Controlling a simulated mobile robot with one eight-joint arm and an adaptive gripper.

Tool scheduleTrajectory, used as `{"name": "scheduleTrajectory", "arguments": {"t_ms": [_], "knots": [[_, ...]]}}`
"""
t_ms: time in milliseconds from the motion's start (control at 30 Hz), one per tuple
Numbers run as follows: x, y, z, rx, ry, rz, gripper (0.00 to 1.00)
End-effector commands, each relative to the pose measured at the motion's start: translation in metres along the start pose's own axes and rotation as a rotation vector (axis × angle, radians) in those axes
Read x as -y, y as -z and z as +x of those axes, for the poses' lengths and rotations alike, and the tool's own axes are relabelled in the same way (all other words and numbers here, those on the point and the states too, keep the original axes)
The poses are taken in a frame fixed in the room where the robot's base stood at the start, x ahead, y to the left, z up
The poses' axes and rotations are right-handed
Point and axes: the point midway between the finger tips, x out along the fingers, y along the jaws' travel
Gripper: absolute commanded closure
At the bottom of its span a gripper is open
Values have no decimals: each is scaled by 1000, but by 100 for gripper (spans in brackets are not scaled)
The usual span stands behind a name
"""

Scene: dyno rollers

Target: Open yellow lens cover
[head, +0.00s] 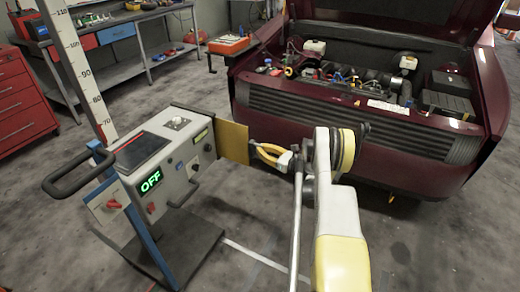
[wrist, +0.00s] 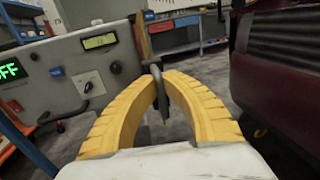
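The yellow lens cover (head: 234,142) is a flat panel standing out from the right end of the grey tester box (head: 180,165). In the wrist view the cover (wrist: 143,40) shows nearly edge-on as a thin orange-yellow strip beyond my fingertips. My gripper (head: 257,148) is at the cover's right side, its yellow fingers pointing left toward it. In the wrist view the fingertips (wrist: 160,76) close around a dark handle (wrist: 156,68) next to the cover. The handle's lower end shows between the fingers. Its joint to the cover is hard to make out.
The tester box has a green OFF display (head: 151,181), knobs and a black side handle (head: 184,193). A dark red car (head: 350,150) with its hood up stands close at right. A workbench (head: 140,65) and red drawers (head: 22,100) are behind. Some floor at front is clear.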

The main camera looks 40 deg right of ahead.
Motion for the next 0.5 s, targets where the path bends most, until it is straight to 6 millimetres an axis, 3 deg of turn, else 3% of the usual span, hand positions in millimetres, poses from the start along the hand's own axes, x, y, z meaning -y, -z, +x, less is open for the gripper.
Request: {"name": "scheduleTrajectory", "arguments": {"t_ms": [200,500], "knots": [[5,0,-24,3,0,2,100],[6,1,-29,2,-1,1,100]]}}
